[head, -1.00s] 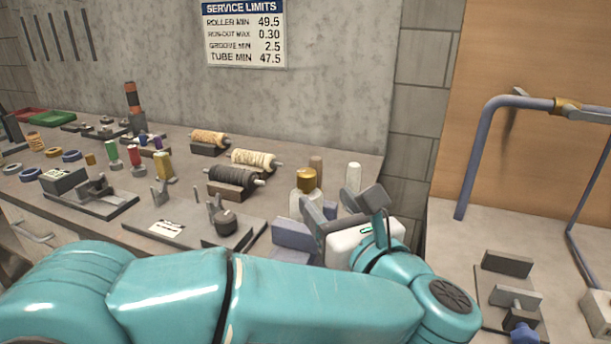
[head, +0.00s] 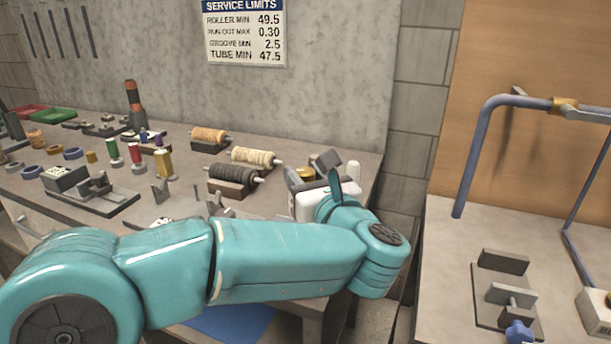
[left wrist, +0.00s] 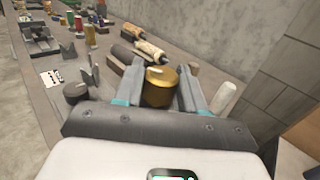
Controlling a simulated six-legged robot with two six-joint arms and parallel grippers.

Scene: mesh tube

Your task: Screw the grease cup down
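A short brass cap (left wrist: 160,88), which I take for the grease cup, stands near the bench's right end. In the head view only its top shows as a brass spot (head: 306,174); its lower part is hidden by my left gripper (head: 312,172). In the left wrist view the left gripper (left wrist: 163,85) has one finger on each side of the cap. The fingers look open around it, with little room; whether either touches is unclear. My right gripper is in neither view.
A white round-topped peg (head: 353,171) stands close right of the gripper. Wound rollers (head: 231,178) lie left of it. The concrete wall (head: 340,100) rises behind the bench. A blue pipe (head: 474,150) stands over the right-hand table.

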